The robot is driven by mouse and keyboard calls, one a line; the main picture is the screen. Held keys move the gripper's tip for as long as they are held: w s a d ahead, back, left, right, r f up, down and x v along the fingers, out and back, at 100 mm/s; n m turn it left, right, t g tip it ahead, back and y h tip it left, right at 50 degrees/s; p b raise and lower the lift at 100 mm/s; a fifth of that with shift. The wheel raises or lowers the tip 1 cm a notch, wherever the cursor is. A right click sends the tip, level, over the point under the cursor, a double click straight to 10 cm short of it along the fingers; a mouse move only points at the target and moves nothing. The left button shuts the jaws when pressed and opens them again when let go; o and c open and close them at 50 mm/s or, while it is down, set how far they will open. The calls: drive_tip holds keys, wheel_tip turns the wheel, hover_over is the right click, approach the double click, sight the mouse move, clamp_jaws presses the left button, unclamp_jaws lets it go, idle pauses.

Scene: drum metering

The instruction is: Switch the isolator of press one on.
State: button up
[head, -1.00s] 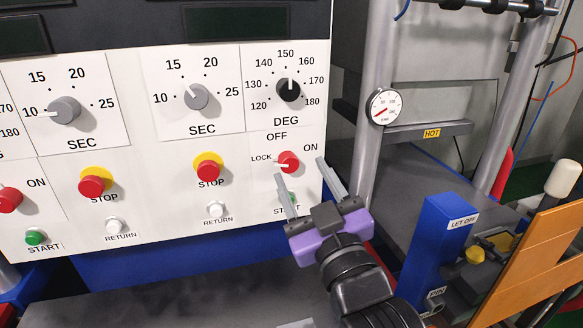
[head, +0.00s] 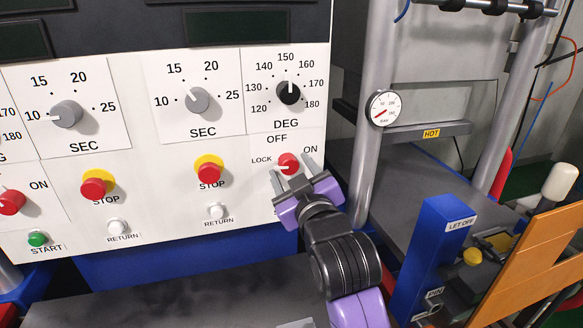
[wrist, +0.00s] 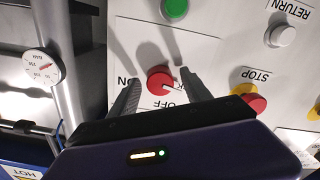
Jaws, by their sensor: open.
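The isolator is a red round knob (head: 288,163) with a white pointer, low on the right of the white panel. Its pointer is at LOCK, with OFF above and ON to the upper right. My gripper (head: 289,166) is open, its two fingers reaching toward the panel on either side of this knob. In the wrist view the knob (wrist: 159,79) shows between the open fingers (wrist: 158,77), and the right finger partly covers the LOCK label. I cannot tell whether the fingers touch the knob. No label in view names the press.
A red STOP button (head: 209,174) and white RETURN button (head: 216,212) are left of the knob. A green button (wrist: 175,8) is close by in the wrist view. Another red knob (head: 10,202) is at far left. A metal post with a gauge (head: 384,108) stands right.

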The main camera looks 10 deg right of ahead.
drive_tip(key=shift+w, duration=0.25)
clamp_jaws()
